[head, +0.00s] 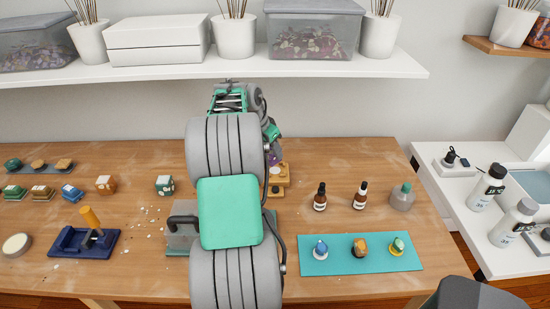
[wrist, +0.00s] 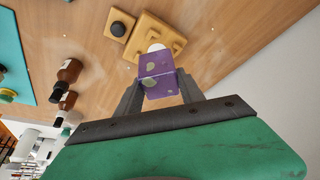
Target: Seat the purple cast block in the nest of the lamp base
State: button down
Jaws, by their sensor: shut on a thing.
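The purple cast block (wrist: 158,75) is held between the two fingers of my gripper (wrist: 160,90) in the wrist view. It has pale flecks on its faces. The wooden lamp base (wrist: 172,37) lies just beyond the block, with a white round part on it partly covered by the block. I cannot tell how high the block is above the base, or whether they touch. In the head view a sliver of the purple block (head: 274,159) shows beside my arm, near the lamp base (head: 283,175). My arm hides much of this area, and the nest is not clearly visible.
A wooden square with a black knob (wrist: 119,27) stands beside the base. Two dropper bottles (head: 320,197) and a grey flask (head: 402,196) stand to the right, behind a teal mat (head: 375,262) with small castings. A shelf (head: 180,70) runs along the back.

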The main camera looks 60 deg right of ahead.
aim_at(275, 159)
jog(key=x, duration=0.4)
jog(key=shift+d+f+p, duration=0.15)
jog(key=shift+f+p, duration=0.2)
jog(key=shift+p, duration=0.05)
jog(key=shift+f, duration=0.5)
jog(key=c, duration=0.7)
grip_release()
jog(key=shift+r, duration=0.5)
jog(key=v, duration=1.1)
jog(key=w+a+r+n+t, duration=0.1)
jog(key=w+a+n, duration=0.35)
jog(key=a, duration=0.45)
jog(key=w+a+r+n+t, duration=0.1)
jog(key=w+a+n, duration=0.2)
jog(key=w+a, duration=0.4)
jog(key=s+a+f+n+t+y, duration=0.1)
jog(key=a+n, duration=0.3)
jog(key=a, duration=0.8)
jog(key=s+a+f+n+y, duration=0.1)
jog(key=a+n, duration=0.4)
jog(key=a, duration=0.7)
jog(key=s+a+f+n+t+y+b, duration=0.1)
jog(key=s+a+n, duration=0.4)
jog(key=a, duration=0.8)
notch_tip(275, 159, down, 3)
jog(key=shift+r+t+y, duration=0.15)
jog(key=shift+t+y, duration=0.15)
jog(key=shift+y, duration=0.3)
